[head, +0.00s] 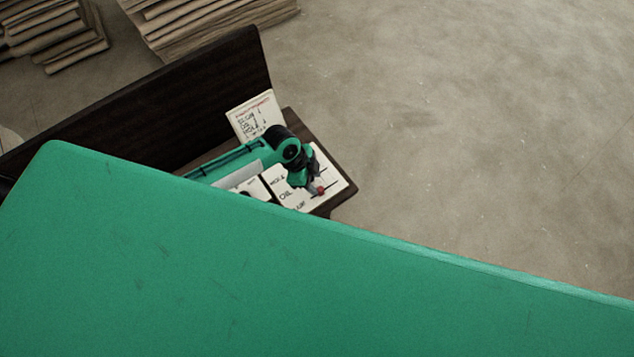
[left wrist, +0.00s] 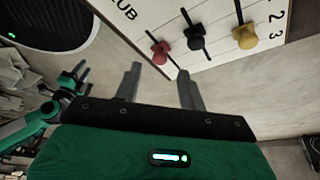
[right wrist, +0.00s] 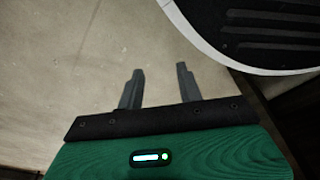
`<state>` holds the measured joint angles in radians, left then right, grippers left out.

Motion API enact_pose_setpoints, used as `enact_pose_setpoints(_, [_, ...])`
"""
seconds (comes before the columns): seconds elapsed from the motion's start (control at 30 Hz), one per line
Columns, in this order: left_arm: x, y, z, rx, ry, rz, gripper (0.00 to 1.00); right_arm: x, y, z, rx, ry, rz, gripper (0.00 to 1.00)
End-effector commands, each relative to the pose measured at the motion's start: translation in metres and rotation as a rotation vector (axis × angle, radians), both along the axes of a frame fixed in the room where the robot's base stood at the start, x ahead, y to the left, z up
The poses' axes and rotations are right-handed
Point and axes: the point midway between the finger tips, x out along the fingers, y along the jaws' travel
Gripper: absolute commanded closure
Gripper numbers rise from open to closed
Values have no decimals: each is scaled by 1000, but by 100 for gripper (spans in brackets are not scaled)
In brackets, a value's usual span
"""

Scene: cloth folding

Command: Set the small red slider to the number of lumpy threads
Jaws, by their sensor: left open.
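The small red slider (left wrist: 161,52) shows in the left wrist view on a white board (left wrist: 165,15), on a dark slot line, beside black letters that look like "LUB". It also shows as a red spot in the head view (head: 319,190). My left gripper (left wrist: 158,72) is open, its fingertips on either side of the red slider in the picture; I cannot tell whether they touch it. In the head view my left gripper (head: 312,187) hangs over the board's right end. My right gripper (right wrist: 160,70) is open and empty above bare floor. No cloth threads can be made out.
A black knob (left wrist: 196,38) and a yellow knob (left wrist: 245,37) sit on parallel slots, near numbers 2 and 3. A handwritten card (head: 254,114) stands behind the board. A dark wooden panel (head: 150,95) rises behind. Folded stacks (head: 215,20) lie on open floor.

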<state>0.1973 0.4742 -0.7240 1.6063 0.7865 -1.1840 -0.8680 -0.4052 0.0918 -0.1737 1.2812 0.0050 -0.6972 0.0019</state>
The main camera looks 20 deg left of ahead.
Motion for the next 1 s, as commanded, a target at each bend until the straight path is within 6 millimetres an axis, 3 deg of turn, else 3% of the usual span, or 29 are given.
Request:
enact_pose_setpoints(0.2, [-2,21,49,1,-3,-3,59,-7,-2,-7,-2,2,2,64])
enact_pose_setpoints(0.43, [-4,35,84,1,-2,0,59,-13,-3,-13,-2,4,4,64])
enact_pose_setpoints(0.63, [-5,39,95,1,0,-1,59,-17,-4,-16,-5,12,4,64])
enact_pose_setpoints(1.0, [-5,39,95,1,0,0,59,-13,-4,-14,-4,5,4,64])
